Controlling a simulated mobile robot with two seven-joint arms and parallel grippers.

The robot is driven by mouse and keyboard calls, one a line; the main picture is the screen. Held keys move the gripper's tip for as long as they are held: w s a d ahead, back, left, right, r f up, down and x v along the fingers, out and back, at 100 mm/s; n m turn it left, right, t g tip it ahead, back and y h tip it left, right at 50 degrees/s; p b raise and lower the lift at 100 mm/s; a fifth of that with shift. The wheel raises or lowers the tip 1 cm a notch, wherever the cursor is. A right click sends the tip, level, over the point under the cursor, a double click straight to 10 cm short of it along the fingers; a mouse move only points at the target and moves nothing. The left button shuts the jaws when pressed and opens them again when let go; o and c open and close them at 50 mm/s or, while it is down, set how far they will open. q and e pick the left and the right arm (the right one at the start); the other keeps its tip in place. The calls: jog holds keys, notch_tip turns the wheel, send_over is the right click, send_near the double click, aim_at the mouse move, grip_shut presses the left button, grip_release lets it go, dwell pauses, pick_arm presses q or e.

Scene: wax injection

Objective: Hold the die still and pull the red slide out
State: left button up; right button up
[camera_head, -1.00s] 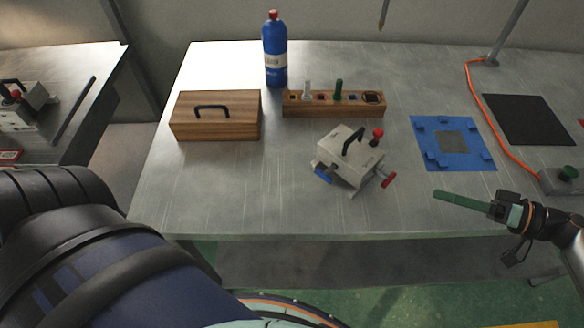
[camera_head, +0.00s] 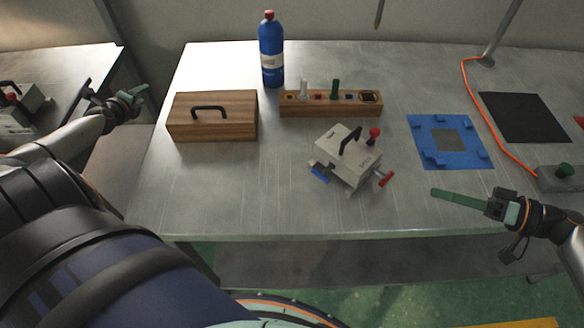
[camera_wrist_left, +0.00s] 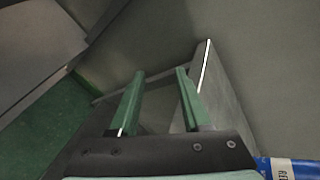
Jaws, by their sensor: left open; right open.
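The die (camera_head: 347,157) is a pale grey block with a black handle on top and a red knob. It sits on the metal table. The red slide (camera_head: 386,179) sticks out of its right side, and a blue part (camera_head: 320,174) sticks out at its left. My left gripper (camera_head: 138,93) is open and empty, off the table's left edge, beside the wooden box. In the left wrist view its two green fingers (camera_wrist_left: 159,100) stand apart with nothing between them. My right gripper (camera_head: 455,195) is open and empty, right of the die, above the table's front part.
A wooden box (camera_head: 212,128) with a black handle and a wooden rack (camera_head: 331,109) stand behind the die. A blue bottle (camera_head: 271,55) stands at the back. A blue fixture (camera_head: 424,122), a black mat (camera_head: 523,117) and an orange cable (camera_head: 480,105) lie right. The front left table is clear.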

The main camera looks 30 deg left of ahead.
pick_arm(q)
jog(key=w+d+r+m+t+y, duration=0.1)
jog(key=w+r+t, duration=0.1)
jog(key=w+r, duration=0.35)
jog(key=w+r+m+t+y, duration=0.1)
jog(key=w+r, duration=0.1)
jog(key=r, duration=0.7)
jog(key=w+d+r+m+t+y, duration=0.1)
jog(key=w+r+t, duration=0.15)
jog(key=r, duration=0.45)
jog(key=s+d+r+n+g+y, duration=0.1)
jog(key=d+r+y, duration=0.25)
jog(key=r, duration=0.65)
jog(key=d+r+n+y, duration=0.1)
jog(key=d+r+y, duration=0.25)
jog(key=r, duration=0.75)
jog(key=w+d+f+m+t+h, duration=0.4)
jog(key=d+f+m+h, duration=0.2)
jog(key=d+f+m, duration=0.5)
jog(key=m+g+h, duration=0.1)
jog(key=m+h, duration=0.8)
jog(key=h, duration=0.5)
send_near(361, 127)
jog(key=w, duration=0.4)
jog(key=w+d, duration=0.1)
jog(key=w, duration=0.2)
jog(key=shift+w, duration=0.1)
